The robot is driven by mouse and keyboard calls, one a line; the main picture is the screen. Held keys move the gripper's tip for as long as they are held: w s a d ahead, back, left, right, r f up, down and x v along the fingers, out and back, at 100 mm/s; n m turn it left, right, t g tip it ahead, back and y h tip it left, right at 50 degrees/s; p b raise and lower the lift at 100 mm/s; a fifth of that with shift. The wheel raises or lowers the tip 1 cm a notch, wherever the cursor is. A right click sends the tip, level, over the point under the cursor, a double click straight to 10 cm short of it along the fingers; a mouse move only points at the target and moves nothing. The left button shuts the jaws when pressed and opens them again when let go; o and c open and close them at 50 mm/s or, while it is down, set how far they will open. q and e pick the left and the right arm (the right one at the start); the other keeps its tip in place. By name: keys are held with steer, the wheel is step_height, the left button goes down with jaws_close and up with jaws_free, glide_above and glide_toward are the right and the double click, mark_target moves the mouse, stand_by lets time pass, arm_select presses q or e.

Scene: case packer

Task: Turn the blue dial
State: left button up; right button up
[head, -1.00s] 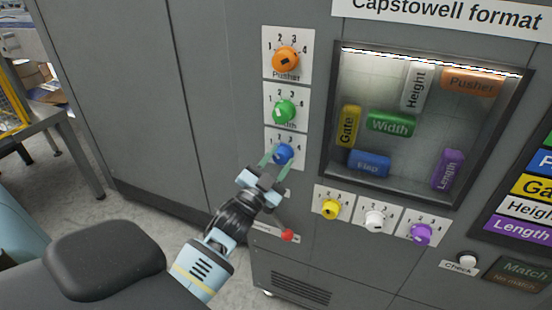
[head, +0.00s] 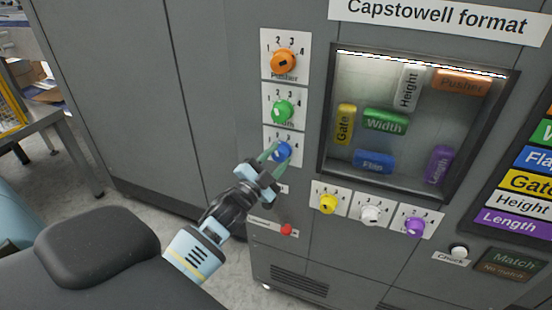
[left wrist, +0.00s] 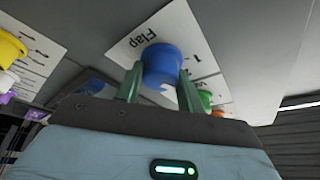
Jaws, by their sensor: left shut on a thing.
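The blue dial (head: 282,151) sits on a white numbered plate on the grey machine front, below the green dial (head: 283,111). In the left wrist view the blue dial (left wrist: 162,64) is on a plate marked "Flap", between my green fingers. My left gripper (head: 274,153) is shut on the blue dial, with one finger on either side of it. The fingers hide part of its plate in the head view. My right gripper is not in view.
The orange dial (head: 283,61) is above. Yellow (head: 328,203), white (head: 372,214) and purple (head: 415,226) dials are to the lower right. A red knob (head: 286,230) is below my gripper. A lit window (head: 400,183) holds coloured labelled blocks.

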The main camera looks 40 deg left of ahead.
arm_select(q)
steer(key=o, duration=1)
steer(key=shift+a+r, duration=0.15)
steer(key=shift+r, duration=0.15)
steer(key=shift+w+f, duration=0.25)
steer(key=b+v, duration=0.1)
steer(key=v, duration=0.6)
steer(key=shift+s, duration=0.4)
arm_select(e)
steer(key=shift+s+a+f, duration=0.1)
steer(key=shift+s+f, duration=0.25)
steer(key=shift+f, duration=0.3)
arm_select(q)
steer(key=shift+f, duration=0.1)
